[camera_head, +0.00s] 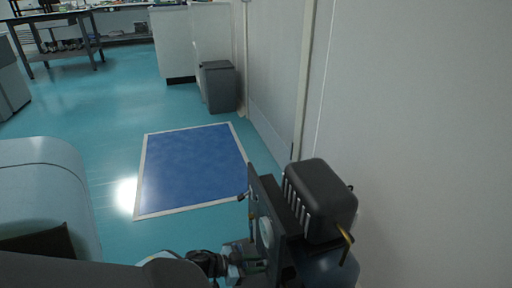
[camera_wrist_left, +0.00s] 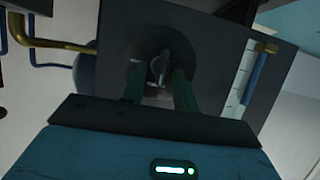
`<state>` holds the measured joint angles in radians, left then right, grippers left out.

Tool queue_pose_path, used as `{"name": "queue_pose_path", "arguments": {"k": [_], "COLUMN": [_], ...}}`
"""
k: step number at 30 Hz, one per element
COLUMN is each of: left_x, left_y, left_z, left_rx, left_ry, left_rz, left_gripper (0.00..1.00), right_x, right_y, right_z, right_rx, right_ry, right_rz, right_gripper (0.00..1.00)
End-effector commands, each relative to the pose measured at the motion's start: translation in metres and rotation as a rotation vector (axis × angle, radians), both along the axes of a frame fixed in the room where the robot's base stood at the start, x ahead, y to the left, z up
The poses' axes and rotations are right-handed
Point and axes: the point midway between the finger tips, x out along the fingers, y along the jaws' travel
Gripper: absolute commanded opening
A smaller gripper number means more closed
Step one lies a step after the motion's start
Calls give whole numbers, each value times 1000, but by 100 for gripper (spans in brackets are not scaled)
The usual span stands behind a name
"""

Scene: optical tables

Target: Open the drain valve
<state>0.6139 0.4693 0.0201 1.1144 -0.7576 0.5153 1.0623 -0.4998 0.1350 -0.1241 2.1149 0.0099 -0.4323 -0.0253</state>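A dark machine stands against the wall at the lower right of the head view, with a black ribbed housing (camera_head: 322,200) and a dark upright plate (camera_head: 268,205). In the left wrist view, a small grey metal handle (camera_wrist_left: 160,66), which looks like the drain valve, sits in a dark round recess in the plate (camera_wrist_left: 205,45). My left gripper (camera_head: 240,262) is at the plate's near side. In the left wrist view its two dark green fingers (camera_wrist_left: 160,80) stand apart on either side of the handle, with visible gaps. Whether either finger touches it is unclear. My right gripper is not visible.
The white wall (camera_head: 420,120) is close on the right. A blue floor mat (camera_head: 195,165) and a grey bin (camera_head: 220,88) lie beyond.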

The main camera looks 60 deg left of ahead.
Motion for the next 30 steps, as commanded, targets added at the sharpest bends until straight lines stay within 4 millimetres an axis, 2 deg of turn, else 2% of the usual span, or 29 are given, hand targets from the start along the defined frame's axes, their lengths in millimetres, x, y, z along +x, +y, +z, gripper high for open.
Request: {"name": "queue_pose_path", "arguments": {"k": [8,12,15,30], "left_x": [1,1,1,0], "left_y": [0,0,0,-2], "left_z": [0,0,0,0], "left_rx": [-1,-1,-1,78], "left_ry": [0,0,0,-25], "left_rz": [0,0,0,1], "left_gripper": [28,10,0,0], "right_x": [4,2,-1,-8], "right_y": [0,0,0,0], "right_z": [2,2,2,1], "right_rx": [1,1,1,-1], "right_ry": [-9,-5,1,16], "right_rz": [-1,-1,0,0], "right_gripper": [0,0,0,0]}}
